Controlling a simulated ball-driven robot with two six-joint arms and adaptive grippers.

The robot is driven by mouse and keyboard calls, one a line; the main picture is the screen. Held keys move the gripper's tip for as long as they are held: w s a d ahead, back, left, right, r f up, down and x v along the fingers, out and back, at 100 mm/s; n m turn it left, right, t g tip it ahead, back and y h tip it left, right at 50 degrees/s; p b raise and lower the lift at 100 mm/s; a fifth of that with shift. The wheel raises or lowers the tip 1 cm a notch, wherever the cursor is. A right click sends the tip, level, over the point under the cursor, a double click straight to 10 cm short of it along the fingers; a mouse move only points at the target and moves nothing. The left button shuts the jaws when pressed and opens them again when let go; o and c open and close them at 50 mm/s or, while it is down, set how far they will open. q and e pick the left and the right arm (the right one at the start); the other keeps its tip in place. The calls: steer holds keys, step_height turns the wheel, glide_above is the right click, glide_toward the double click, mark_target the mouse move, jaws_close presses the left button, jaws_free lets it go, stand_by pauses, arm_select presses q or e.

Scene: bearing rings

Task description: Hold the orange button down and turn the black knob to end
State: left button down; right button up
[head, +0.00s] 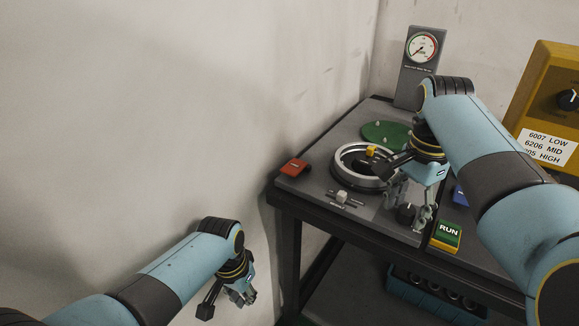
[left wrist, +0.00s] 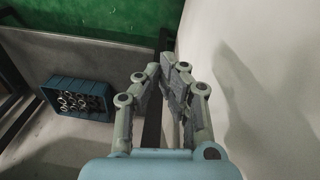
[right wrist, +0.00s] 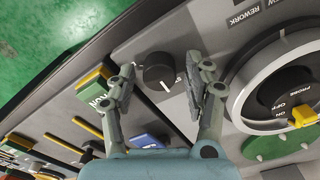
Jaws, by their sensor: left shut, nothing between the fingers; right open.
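A red-orange button block (head: 295,167) sits at the bench's left corner, with no gripper on it. A black knob (head: 405,213) with a white pointer line stands near the bench's front edge; it also shows in the right wrist view (right wrist: 158,74). My right gripper (head: 409,204) is open above the knob, its fingers (right wrist: 161,70) either side of it in the right wrist view; I cannot tell whether they touch it. My left gripper (head: 243,297) is shut and empty, low beside the bench; its fingertips (left wrist: 165,68) meet in the left wrist view.
A round ring fixture (head: 340,168) with a yellow tab (right wrist: 304,117), a slider (head: 342,197) and a green RUN button (head: 447,233) are near the knob. A gauge (head: 421,48) stands behind. A yellow box (head: 545,75) has another black knob (head: 568,100). A blue crate (left wrist: 60,112) sits below.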

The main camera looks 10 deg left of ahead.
arm_select(q)
steer(key=shift+m+t, duration=0.7)
steer(key=shift+t, duration=0.2)
steer(key=w+d+r, duration=0.1)
steer(key=w+r, duration=0.5)
steer(key=r, duration=0.4)
steer(key=w+d+r, duration=0.2)
steer(key=w+r, duration=0.5)
steer(key=r, duration=0.3)
steer(key=w+d+r, duration=0.2)
steer(key=w+r, duration=0.4)
steer(key=r, duration=0.4)
steer(key=shift+w+d+r, duration=0.1)
steer(key=shift+w, duration=0.2)
steer(key=shift+s+x, duration=0.2)
steer(key=shift+x, duration=0.65)
steer(key=shift+s+x, duration=0.15)
steer(key=shift+x, duration=0.65)
